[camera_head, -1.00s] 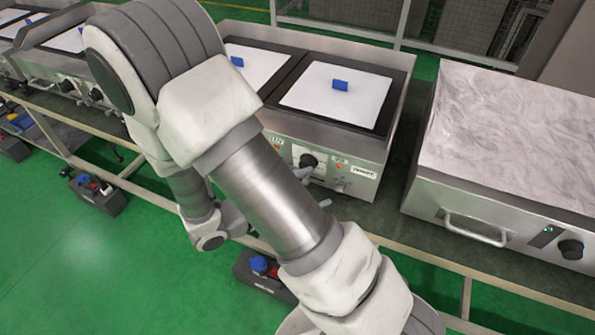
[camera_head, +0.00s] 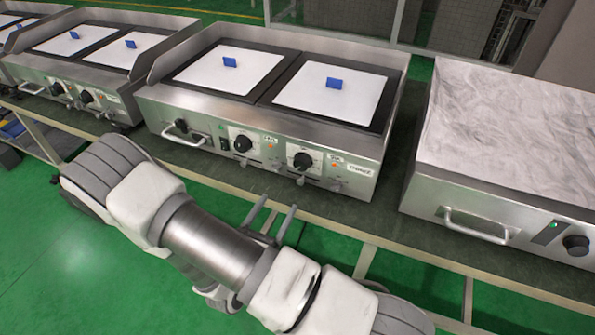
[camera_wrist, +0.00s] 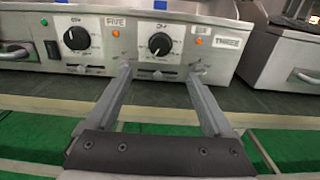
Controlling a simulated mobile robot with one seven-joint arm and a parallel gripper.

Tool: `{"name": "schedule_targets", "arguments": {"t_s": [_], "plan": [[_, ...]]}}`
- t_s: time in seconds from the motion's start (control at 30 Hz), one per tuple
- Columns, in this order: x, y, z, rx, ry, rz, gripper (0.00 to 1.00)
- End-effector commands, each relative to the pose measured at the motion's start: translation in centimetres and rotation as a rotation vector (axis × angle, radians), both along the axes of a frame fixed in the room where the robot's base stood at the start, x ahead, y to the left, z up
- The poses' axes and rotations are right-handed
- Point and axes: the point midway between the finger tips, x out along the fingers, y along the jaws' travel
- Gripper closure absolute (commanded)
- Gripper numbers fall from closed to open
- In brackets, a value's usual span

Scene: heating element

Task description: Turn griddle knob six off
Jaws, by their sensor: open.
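The griddle (camera_head: 190,112) has two black knobs on its front panel. The left knob (camera_head: 242,144) has a label reading FIVE beside it in the wrist view. The right knob (camera_head: 302,161) has a label beside it that I take to read SIX, though it is small. It also shows in the wrist view (camera_wrist: 159,44), on a white dial, with a lit orange lamp (camera_wrist: 199,41) to its right. My gripper (camera_wrist: 160,71) is open and empty, its fingers pointing at the panel below the right knob. Neither finger encloses the knob. The knob's exact pointer angle is hard to read.
A plate reading THREE (camera_wrist: 229,43) is at the panel's right end. Small levers sit under the knobs. A steel unit with a bar handle (camera_head: 476,228) stands to the right, and another griddle (camera_head: 78,68) to the left. The bench edge (camera_head: 330,226) runs below.

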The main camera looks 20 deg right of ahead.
Motion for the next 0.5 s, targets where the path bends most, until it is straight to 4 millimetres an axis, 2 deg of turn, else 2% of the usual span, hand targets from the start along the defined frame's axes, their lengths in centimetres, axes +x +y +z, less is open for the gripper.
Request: {"name": "schedule_targets", "arguments": {"t_s": [0.1, 0.5], "plan": [[1.9, -2.1, -0.1, -0.001, -0.002, -0.006, 0.14], [7.8, -7.9, -0.1, 0.001, -0.002, -0.005, 0.14]]}}
